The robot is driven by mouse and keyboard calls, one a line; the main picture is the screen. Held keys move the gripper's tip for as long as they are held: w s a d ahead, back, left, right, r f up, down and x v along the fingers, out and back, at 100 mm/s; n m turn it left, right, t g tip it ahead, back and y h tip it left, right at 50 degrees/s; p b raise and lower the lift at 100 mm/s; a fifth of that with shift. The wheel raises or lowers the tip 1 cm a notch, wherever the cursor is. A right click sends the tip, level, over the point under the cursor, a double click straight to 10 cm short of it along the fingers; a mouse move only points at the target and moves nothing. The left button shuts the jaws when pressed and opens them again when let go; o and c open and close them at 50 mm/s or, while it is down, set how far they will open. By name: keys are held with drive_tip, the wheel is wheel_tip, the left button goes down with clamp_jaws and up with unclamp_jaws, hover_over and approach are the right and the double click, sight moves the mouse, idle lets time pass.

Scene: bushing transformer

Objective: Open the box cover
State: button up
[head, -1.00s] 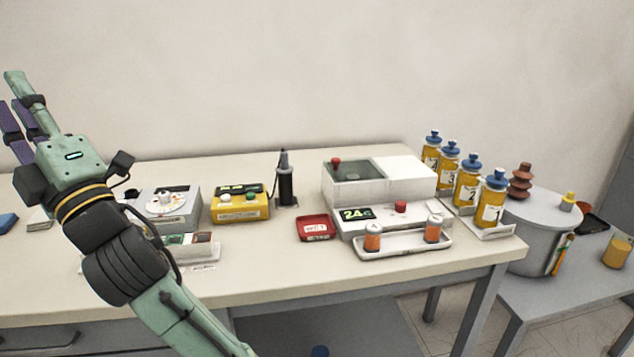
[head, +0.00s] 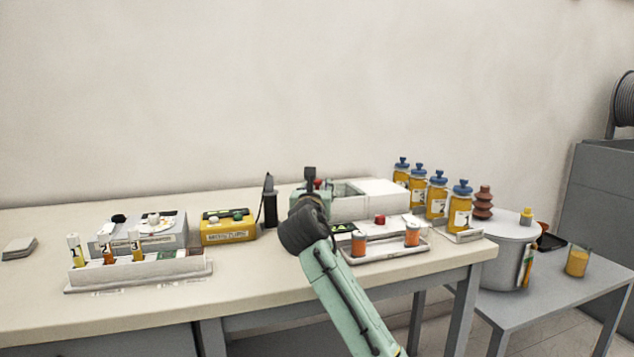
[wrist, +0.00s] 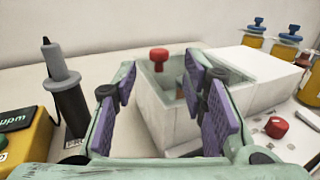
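The white box (head: 365,207) stands on the table at the right in the head view, partly behind my gripper (head: 312,192). Its left part has a greenish see-through cover (head: 348,189) with a red knob (head: 319,184). In the wrist view the red knob (wrist: 158,56) shows upright beyond my gripper (wrist: 165,88), within the gap between the purple finger pads. My gripper is open and empty. The right finger pads hide part of the box (wrist: 157,112). I cannot tell whether any finger touches the box.
A dark cylindrical tool (wrist: 66,92) stands left of my gripper, beside a yellow device (head: 228,229). A red button (wrist: 276,127) and a tray (head: 385,251) with orange-banded containers are in front of the box. Blue-capped bottles (head: 437,195) stand to its right.

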sight(317, 182)
drive_tip(key=w, duration=0.2)
drive_tip(key=w+p, duration=0.1)
drive_tip(key=w, duration=0.4)
drive_tip(key=shift+w+d, duration=0.25)
drive_tip(key=shift+d, duration=0.05)
clamp_jaws()
idle(0.5)
